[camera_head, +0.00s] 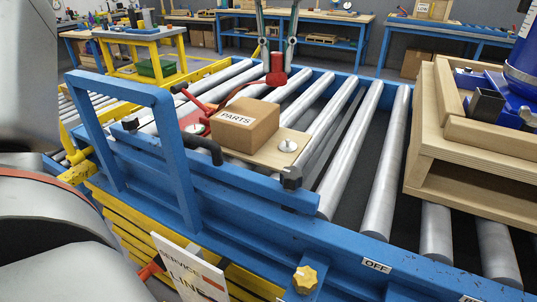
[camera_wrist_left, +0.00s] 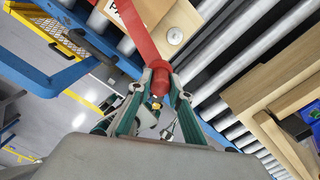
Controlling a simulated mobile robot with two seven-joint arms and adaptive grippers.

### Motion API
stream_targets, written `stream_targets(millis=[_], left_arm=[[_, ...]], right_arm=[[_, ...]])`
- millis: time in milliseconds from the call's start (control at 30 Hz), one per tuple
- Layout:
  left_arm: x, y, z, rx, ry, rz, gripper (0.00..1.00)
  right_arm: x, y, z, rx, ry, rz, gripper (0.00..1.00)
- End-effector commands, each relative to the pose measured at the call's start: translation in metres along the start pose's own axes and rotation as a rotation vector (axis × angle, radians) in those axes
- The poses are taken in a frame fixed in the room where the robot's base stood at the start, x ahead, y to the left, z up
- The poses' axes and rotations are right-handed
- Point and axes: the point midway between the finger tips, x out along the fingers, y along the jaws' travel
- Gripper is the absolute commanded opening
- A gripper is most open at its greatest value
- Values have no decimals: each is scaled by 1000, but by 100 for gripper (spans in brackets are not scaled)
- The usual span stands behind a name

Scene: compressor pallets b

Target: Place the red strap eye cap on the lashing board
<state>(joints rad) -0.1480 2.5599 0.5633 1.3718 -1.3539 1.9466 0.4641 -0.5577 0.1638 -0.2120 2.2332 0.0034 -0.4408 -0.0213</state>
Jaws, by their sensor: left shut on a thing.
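The red cap (camera_head: 276,78) hangs between the fingertips of my left gripper (camera_head: 276,50), which is shut on it above the rollers beyond the board. A red strap (camera_head: 237,94) runs from the cap to a red fitting (camera_head: 197,106) beside the box. The wooden lashing board (camera_head: 262,153) lies on the rollers, with a silver stud (camera_head: 288,146) at its right end and another (camera_head: 198,128) at its left. In the left wrist view the gripper (camera_wrist_left: 160,88) holds the cap (camera_wrist_left: 155,86), with strap (camera_wrist_left: 135,28) and a stud (camera_wrist_left: 175,36) beyond it. My right gripper is out of view.
A cardboard PARTS box (camera_head: 245,125) sits on the board. A blue frame (camera_head: 185,150) stands along the near side. A wooden crate (camera_head: 470,190) with blue equipment stands at the right. Bare rollers (camera_head: 350,150) lie between board and crate.

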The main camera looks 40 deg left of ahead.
Motion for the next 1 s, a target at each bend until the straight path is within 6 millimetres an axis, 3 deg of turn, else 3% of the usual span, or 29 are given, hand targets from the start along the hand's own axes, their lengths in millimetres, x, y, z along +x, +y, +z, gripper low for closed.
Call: stream_targets(millis=[167,500,1000], left_arm=[[41,0,0,2,6,9,0],[121,1,-1,0,6,6,0],[182,1,-2,-1,5,5,0]], right_arm=[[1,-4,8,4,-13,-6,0],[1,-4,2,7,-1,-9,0],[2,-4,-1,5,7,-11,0]])
